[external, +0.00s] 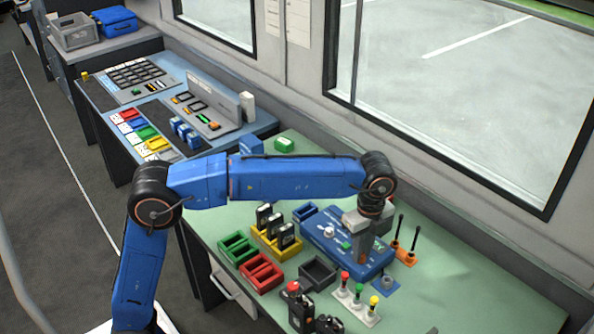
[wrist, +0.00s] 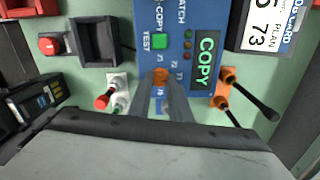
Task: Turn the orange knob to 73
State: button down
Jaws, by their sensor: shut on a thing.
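The orange knob (wrist: 160,74) sits on the blue control box (external: 318,232), below the green TEST button in the wrist view. My gripper (wrist: 163,84) points down at the box with its fingers close together on the knob, so most of the knob is hidden. In the external view my gripper (external: 361,250) covers the knob. The small marks around the knob are partly visible, but I cannot read its setting. A lit display (wrist: 205,60) on the box reads COPY. A card (wrist: 264,28) near the box shows the word PLAN and the number 73.
An orange base with two black levers (external: 405,252) stands right of the box. Toggle switches with red, green and yellow tips (external: 357,298) stand in front. A dark tray (external: 319,270) and red tray (external: 262,273) are to the left. The table's right front is clear.

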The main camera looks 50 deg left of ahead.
aim_at(363, 254)
jog(key=c, duration=1.6)
grip_release()
jog(key=shift+c, duration=0.2)
jog(key=shift+r, duration=0.1)
notch_tip(363, 254, up, 17)
jog(key=shift+w, duration=0.2)
jog(key=shift+r, duration=0.1)
